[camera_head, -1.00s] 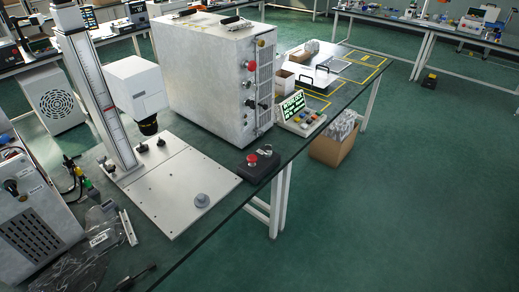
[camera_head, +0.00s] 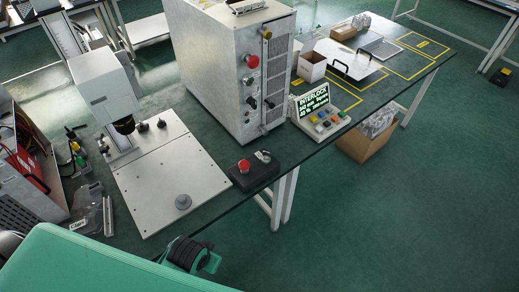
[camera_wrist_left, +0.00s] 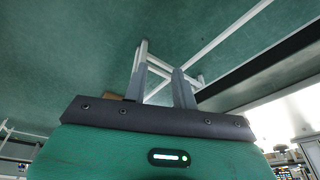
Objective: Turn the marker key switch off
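In the head view a large grey metal cabinet (camera_head: 207,75) stands on the bench. Its narrow front has a red button (camera_head: 252,62) and small dark knobs (camera_head: 250,103) below it. A black control box (camera_head: 257,175) on the bench edge carries a red button (camera_head: 243,166) and a small silver-and-dark switch (camera_head: 263,156). I cannot tell which part is the marker key switch or its setting. My left gripper (camera_wrist_left: 160,82) shows two fingers apart with nothing between them in the left wrist view; it touches neither the cabinet nor the box. My right gripper is not in view.
A panel with a lit green display (camera_head: 316,103) and coloured buttons stands right of the cabinet. A white-headed column (camera_head: 105,85) stands over a pale base plate (camera_head: 165,180) at left. A cardboard box (camera_head: 368,140) sits below the bench.

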